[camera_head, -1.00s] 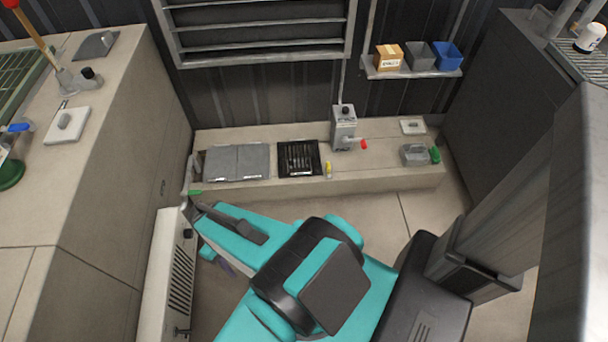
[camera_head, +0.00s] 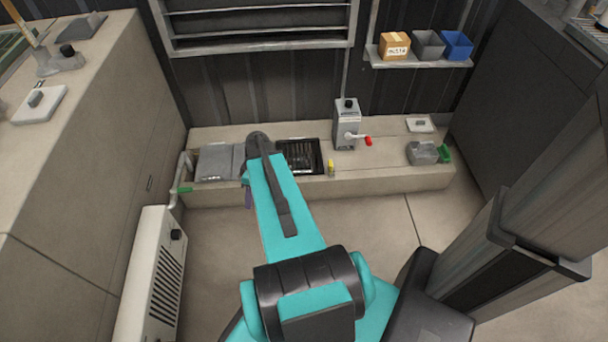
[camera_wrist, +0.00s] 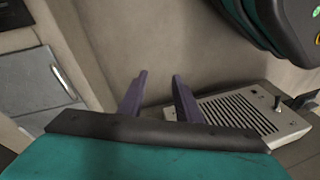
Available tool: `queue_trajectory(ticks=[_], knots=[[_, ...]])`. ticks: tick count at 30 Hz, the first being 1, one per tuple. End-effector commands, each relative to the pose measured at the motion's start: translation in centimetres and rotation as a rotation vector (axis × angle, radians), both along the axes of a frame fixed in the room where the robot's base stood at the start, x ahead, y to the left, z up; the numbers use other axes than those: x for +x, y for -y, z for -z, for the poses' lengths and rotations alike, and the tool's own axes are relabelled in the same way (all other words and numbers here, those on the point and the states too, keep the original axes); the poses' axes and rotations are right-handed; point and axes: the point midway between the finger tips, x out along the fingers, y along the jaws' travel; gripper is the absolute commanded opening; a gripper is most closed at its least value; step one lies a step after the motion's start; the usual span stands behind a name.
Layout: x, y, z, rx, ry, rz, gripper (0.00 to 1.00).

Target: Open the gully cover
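A grey two-panel cover (camera_head: 220,162) lies flat and closed in the low concrete ledge along the back wall. Beside it on the right is a black slatted grate (camera_head: 299,156) in a dark frame; I cannot tell for sure which of the two is the gully cover. My arm partly hides the right end of the grey cover and the grate's left edge. My gripper (camera_wrist: 160,76) shows in the wrist view as two purple fingers held apart, with nothing between them. In the head view only a bit of purple finger (camera_head: 248,198) shows, in front of the ledge.
A grey box with a red-tipped lever (camera_head: 346,125) and a small yellow item (camera_head: 331,168) stand right of the grate. A white louvred unit (camera_head: 153,275) stands at the left; it also shows in the wrist view (camera_wrist: 240,120).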

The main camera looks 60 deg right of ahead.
Motion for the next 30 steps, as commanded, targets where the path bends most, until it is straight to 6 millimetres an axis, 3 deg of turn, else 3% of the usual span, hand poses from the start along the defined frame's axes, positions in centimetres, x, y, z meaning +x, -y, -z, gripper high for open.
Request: queue_trajectory(ticks=[1, 11, 21, 25, 30], knots=[[0.0, 2.0, 0.7, -0.006, 0.028, -0.003, 0.31], [-2.5, 13.2, -0.1, -0.073, 0.207, -0.082, 0.31], [-8.2, 24.0, -1.7, -0.199, 0.358, -0.172, 0.31], [-10.3, 26.8, -2.4, -0.244, 0.394, -0.203, 0.31], [-11.8, 28.5, -3.1, -0.275, 0.415, -0.227, 0.31]])
